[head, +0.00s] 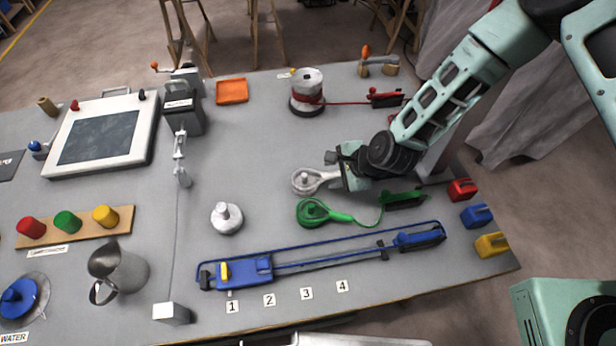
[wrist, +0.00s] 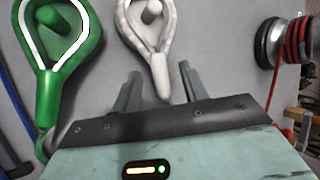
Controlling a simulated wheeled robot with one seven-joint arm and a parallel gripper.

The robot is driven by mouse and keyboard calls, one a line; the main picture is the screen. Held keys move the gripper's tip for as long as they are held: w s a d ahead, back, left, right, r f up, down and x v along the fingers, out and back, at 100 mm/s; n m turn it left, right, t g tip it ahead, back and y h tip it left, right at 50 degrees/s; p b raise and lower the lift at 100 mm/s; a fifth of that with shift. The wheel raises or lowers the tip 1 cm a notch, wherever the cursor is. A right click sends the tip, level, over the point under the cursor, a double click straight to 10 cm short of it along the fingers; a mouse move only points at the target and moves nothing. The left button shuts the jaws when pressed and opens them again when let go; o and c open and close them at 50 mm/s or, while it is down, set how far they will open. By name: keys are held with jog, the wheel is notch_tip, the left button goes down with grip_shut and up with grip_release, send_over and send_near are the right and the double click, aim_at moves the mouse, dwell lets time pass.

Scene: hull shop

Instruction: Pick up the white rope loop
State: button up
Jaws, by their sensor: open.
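The white rope loop (head: 317,179) lies at the middle right of the grey bench, around a short peg, with its narrow tail toward my gripper. It also shows at the top middle of the wrist view (wrist: 154,57). My gripper (head: 335,172) is open and empty. In the wrist view, its two dark fingers (wrist: 160,72) stand on either side of the loop's tail, with space between tail and fingers. I cannot tell whether the fingers are down at the tail's height.
A green rope loop (head: 311,212) lies close by, nearer the front; it also shows in the wrist view (wrist: 49,92). A spool with red rope (head: 307,94) stands behind. A blue strap device (head: 320,253) runs along the front. A white-topped weight (head: 227,218) stands left.

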grip_shut()
jog(key=shift+r, duration=0.15)
notch_tip(320, 180, up, 10)
jog(key=b, duration=0.2)
dwell(0.4)
